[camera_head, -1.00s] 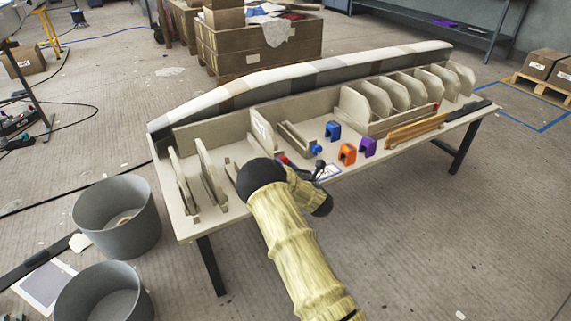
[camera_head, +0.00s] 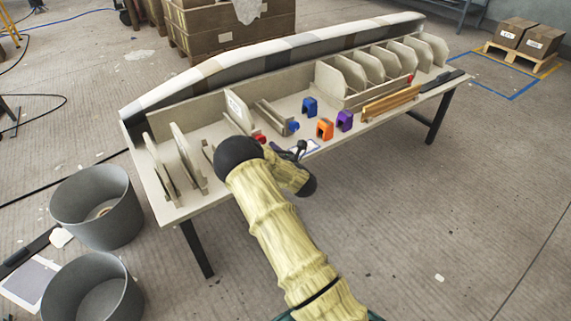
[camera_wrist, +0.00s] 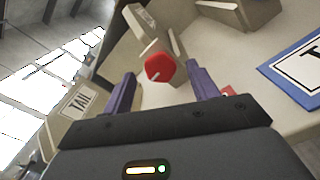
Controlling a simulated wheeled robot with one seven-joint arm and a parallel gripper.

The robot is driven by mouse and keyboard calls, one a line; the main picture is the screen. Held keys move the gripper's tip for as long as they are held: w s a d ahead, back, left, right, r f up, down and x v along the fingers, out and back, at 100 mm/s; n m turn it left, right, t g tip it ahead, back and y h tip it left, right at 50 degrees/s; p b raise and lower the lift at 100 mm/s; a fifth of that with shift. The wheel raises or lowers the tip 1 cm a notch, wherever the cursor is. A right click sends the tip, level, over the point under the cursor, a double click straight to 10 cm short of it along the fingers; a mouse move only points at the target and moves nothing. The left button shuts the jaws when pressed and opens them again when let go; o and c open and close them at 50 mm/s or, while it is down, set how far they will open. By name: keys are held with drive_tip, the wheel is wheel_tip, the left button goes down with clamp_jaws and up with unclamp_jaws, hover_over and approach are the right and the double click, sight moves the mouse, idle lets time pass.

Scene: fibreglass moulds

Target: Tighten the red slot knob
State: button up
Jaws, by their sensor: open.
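The red slot knob (camera_wrist: 160,68) shows in the wrist view as a faceted red head on the end of a pale slotted fixture. In the head view the red knob (camera_head: 260,139) shows just behind my arm's dark joint, at the left end of the row with the blue knob (camera_head: 293,126). My gripper (camera_wrist: 162,88) is open, its two purple fingers on either side of the red knob in the picture. Whether the fingertips reach the knob in depth I cannot tell. In the head view my gripper (camera_head: 298,152) is small and partly hidden by my wrist.
The bench (camera_head: 180,212) carries upright pale panels on the left and a divided rack (camera_head: 350,90) on the right. Blue (camera_head: 310,106), orange (camera_head: 325,128) and purple (camera_head: 345,120) blocks stand right of my gripper. A blue-bordered card (camera_wrist: 300,72) lies nearby. Two grey bins (camera_head: 97,207) stand on the floor.

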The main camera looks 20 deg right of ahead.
drive_tip(key=v, duration=1.5)
drive_tip(key=shift+s, duration=0.1)
